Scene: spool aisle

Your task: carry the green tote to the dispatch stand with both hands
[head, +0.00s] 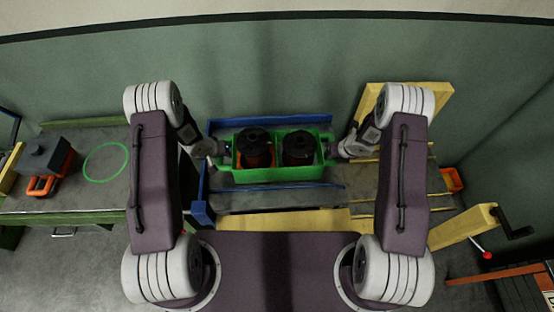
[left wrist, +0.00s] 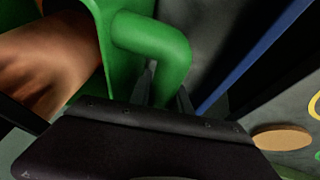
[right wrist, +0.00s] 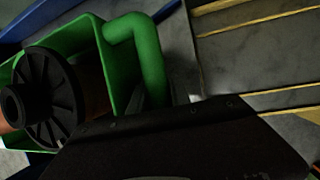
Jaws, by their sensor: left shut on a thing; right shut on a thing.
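The green tote (head: 278,175) is in the middle of the head view, with two dark-topped spools (head: 254,147) (head: 299,146) inside it. My left gripper (head: 218,150) is at its left end, shut on the green end handle, which fills the middle of the left wrist view (left wrist: 160,45). My right gripper (head: 335,150) is at the opposite end, shut on the other handle (right wrist: 148,55). The tote looks level. I cannot tell whether its underside touches the surface below. I cannot tell which surface is the dispatch stand.
Blue rails (head: 285,118) border the area behind and left of the tote. A bench at left has a green ring (head: 105,162) and an orange-and-black item (head: 50,160). Yellow strips and a yellow panel lie at right. An orange bin (head: 452,180) and a crank (head: 512,225) are further right.

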